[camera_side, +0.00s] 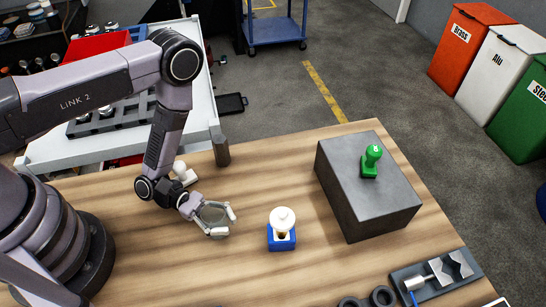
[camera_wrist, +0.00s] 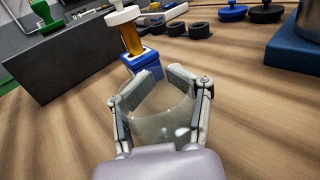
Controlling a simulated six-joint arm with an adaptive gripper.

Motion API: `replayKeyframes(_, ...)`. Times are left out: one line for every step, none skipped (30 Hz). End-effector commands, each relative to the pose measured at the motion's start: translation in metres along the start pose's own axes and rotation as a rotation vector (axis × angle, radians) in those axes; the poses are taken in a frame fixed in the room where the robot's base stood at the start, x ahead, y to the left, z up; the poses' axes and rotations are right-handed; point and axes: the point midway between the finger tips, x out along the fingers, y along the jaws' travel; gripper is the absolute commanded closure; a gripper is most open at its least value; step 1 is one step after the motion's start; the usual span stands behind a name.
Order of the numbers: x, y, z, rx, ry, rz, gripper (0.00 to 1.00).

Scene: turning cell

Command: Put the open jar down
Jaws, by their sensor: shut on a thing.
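A clear glass jar (camera_side: 213,217) is held between the fingers of my gripper (camera_side: 226,221), just above or on the wooden table; I cannot tell whether its bottom touches. In the wrist view the jar (camera_wrist: 160,125) is see-through, with the fingers of my gripper (camera_wrist: 164,82) closed around its sides. No lid shows on it. Its lower part is partly hidden by my gripper's body.
A blue block (camera_side: 281,238) with a white-topped amber piece stands right of the jar. A dark grey block (camera_side: 368,208) carries a green knobbed piece (camera_side: 371,160). Black rings (camera_side: 381,296) and a fixture (camera_side: 440,278) lie near the front right. Wooden table (camera_side: 270,175) is clear behind the blue block.

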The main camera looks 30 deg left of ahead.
Motion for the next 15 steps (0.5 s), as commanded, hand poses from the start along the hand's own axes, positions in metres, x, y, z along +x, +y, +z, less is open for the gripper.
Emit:
replayKeyframes(0.0, -0.0001, -0.0013, -0.001, 0.0, 0.0, 0.61)
replayKeyframes(0.0, -0.0001, -0.0009, 0.0, 0.0, 0.0, 0.57)
replayKeyframes(0.0, -0.0001, -0.0009, 0.0, 0.0, 0.0, 0.52)
replayKeyframes(0.0, -0.0001, -0.0009, 0.0, 0.0, 0.0, 0.48)
replayKeyframes(0.0, -0.0001, -0.0008, 0.0, 0.0, 0.0, 0.44)
replayKeyframes(0.0, -0.0001, -0.0008, 0.0, 0.0, 0.0, 0.39)
replayKeyframes(0.0, -0.0001, -0.0008, 0.0, 0.0, 0.0, 0.35)
replayKeyframes(0.0, -0.0001, -0.0008, 0.0, 0.0, 0.0, 0.31)
replayKeyframes(0.0, -0.0001, -0.0008, 0.0, 0.0, 0.0, 0.25)
replayKeyframes(0.0, -0.0001, -0.0008, 0.0, 0.0, 0.0, 0.23)
replayKeyframes(0.0, -0.0001, -0.0007, 0.0, 0.0, 0.0, 0.23)
replayKeyframes(0.0, -0.0001, -0.0007, 0.0, 0.0, 0.0, 0.23)
replayKeyframes(0.0, -0.0001, -0.0007, 0.0, 0.0, 0.0, 0.23)
replayKeyframes(0.0, -0.0001, -0.0007, 0.0, 0.0, 0.0, 0.23)
replayKeyframes(0.0, -0.0001, -0.0007, 0.0, 0.0, 0.0, 0.23)
